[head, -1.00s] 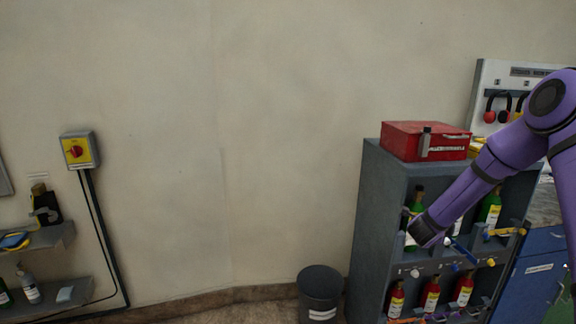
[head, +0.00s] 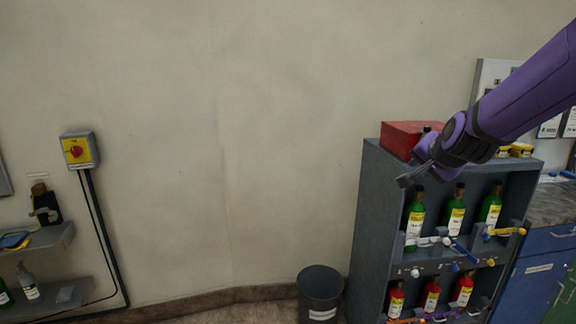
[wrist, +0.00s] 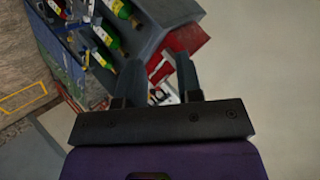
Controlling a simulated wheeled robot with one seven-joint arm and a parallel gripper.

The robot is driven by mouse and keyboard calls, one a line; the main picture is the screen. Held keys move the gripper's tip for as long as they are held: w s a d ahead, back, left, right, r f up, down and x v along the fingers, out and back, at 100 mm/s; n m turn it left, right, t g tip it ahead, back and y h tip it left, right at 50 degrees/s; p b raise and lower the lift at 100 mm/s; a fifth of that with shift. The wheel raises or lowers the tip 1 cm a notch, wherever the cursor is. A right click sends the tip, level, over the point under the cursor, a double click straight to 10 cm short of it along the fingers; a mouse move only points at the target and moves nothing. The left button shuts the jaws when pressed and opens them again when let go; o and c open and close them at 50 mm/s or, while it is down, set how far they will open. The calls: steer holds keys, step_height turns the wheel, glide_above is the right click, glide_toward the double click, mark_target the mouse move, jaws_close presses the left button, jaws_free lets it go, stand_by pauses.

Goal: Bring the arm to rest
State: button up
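My purple arm (head: 525,95) reaches in from the upper right of the head view. My gripper (head: 408,180) is at its lower left end, in front of the top edge of the grey cylinder rack (head: 372,215) and the red case (head: 400,136) on it. In the wrist view my gripper (wrist: 157,75) has its two fingers well apart with nothing between them. Part of the red case (wrist: 187,42) shows beyond the fingers. The arm hides the right part of the case in the head view.
Green bottles (head: 415,215) stand on the rack's upper shelf and red bottles (head: 431,295) on the lower. A grey bin (head: 320,290) stands left of the rack, a blue cabinet (head: 535,270) right of it.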

steer(key=s+r+n+g, duration=0.1)
steer(key=s+n, duration=0.3)
steer(key=s, duration=1.1)
steer(key=s+r+n+g, duration=0.2)
steer(key=s+n+g, duration=0.2)
steer(key=s, duration=1.2)
steer(key=shift+s+a+r+n+g, duration=0.15)
steer(key=shift+s+a+n+g, duration=0.2)
steer(key=shift+n, duration=0.45)
